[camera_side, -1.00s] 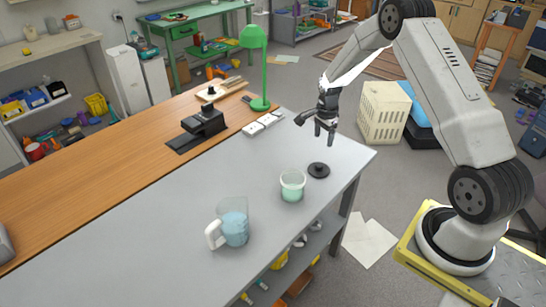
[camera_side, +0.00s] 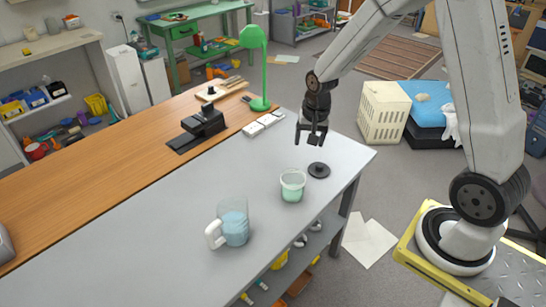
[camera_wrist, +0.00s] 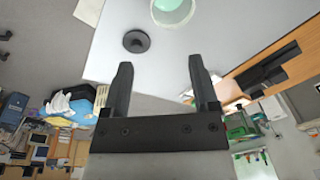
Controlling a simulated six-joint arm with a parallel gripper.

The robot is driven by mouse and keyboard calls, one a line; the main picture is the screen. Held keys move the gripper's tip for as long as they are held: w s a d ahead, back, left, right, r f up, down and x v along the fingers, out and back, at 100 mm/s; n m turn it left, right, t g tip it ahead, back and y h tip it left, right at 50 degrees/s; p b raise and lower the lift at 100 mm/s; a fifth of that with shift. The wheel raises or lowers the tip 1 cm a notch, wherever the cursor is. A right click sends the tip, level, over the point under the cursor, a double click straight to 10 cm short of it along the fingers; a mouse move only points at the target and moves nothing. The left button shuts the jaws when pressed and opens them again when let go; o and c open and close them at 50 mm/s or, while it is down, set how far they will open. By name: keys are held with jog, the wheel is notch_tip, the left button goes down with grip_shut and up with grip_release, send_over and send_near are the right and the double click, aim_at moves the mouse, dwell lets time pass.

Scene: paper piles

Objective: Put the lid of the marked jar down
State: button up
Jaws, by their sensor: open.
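A small pale green jar (camera_side: 292,187) stands upright and open on the grey table, near its right edge. A dark round lid with a knob (camera_side: 319,170) lies flat on the table just right of the jar, apart from it. The wrist view shows the lid (camera_wrist: 137,42) and part of the jar (camera_wrist: 172,10), cut off by the top edge. No mark on the jar can be made out. My gripper (camera_side: 311,142) is open and empty, above the table behind the lid. Its two dark fingers (camera_wrist: 163,80) have nothing between them in the wrist view.
A clear pitcher with bluish liquid (camera_side: 234,222) stands left of the jar. White switch-like blocks (camera_side: 263,124), a black device (camera_side: 202,125) and a green lamp (camera_side: 255,60) stand farther back. The table's right edge (camera_side: 366,165) is close to the lid.

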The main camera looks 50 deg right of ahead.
jog(key=s+a+r+n+t, duration=0.1)
jog(key=s+a+r+n, duration=0.2)
jog(key=s+a+n, duration=0.6)
jog(key=shift+s+a+r+n, duration=0.25)
jog(key=shift+s+a+n, duration=0.15)
jog(key=shift+s, duration=0.65)
